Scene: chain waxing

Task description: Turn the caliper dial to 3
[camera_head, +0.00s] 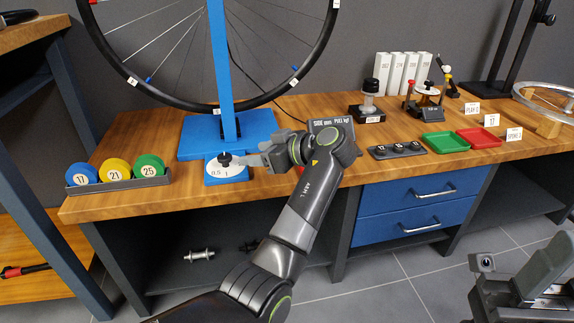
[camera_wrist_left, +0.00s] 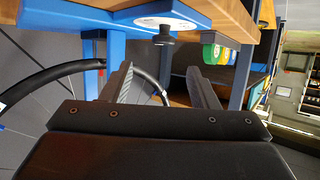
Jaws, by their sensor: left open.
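The caliper dial is a white plate (camera_head: 229,170) on the front of the blue truing-stand base, with a black knob (camera_head: 225,158) on it. The marks 0.5 and 1 are readable on the plate; other marks and the pointer cannot be made out. My left gripper (camera_head: 243,161) is just right of the knob, fingers towards it. In the left wrist view, the knob (camera_wrist_left: 163,36) is ahead of my open left fingers (camera_wrist_left: 160,72), between their lines and apart from them. My right gripper (camera_head: 513,285) is at the lower right, away from the bench; its opening is unclear.
The blue stand (camera_head: 228,130) holds a large wheel (camera_head: 190,106) behind the dial. A rack with coloured discs (camera_head: 115,170) stands left. A small dark sign (camera_head: 333,124) is behind my left wrist. Green (camera_head: 445,142) and red (camera_head: 479,138) trays lie right.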

